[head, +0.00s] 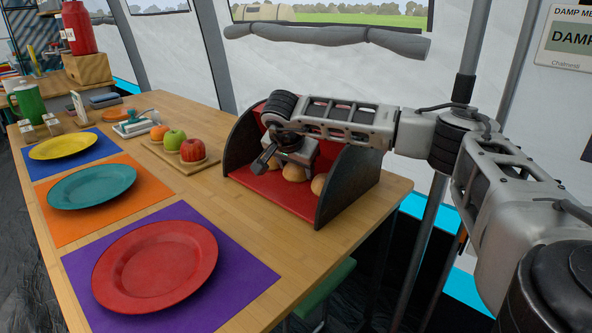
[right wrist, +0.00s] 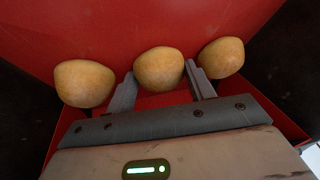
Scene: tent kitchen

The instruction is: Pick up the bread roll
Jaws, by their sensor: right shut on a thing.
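Several round, light-brown bread rolls lie in an open red bin with dark side panels (head: 345,192) at the table's right end. My right gripper (right wrist: 161,86) reaches into the bin from above. In the right wrist view its fingers are shut on the middle bread roll (right wrist: 158,66), one on each side. Another roll (right wrist: 84,83) sits to the left and one (right wrist: 222,57) to the right, both outside the fingers. In the head view my wrist partly hides the rolls; one roll (head: 318,184) shows at the right. My left gripper is not in view.
A board (head: 180,163) with apples and an orange stands left of the bin. Red (head: 155,267), teal (head: 92,187) and yellow (head: 63,145) plates lie on coloured mats. The bin's side panels stand close around my gripper. Bare wood lies in front of the bin.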

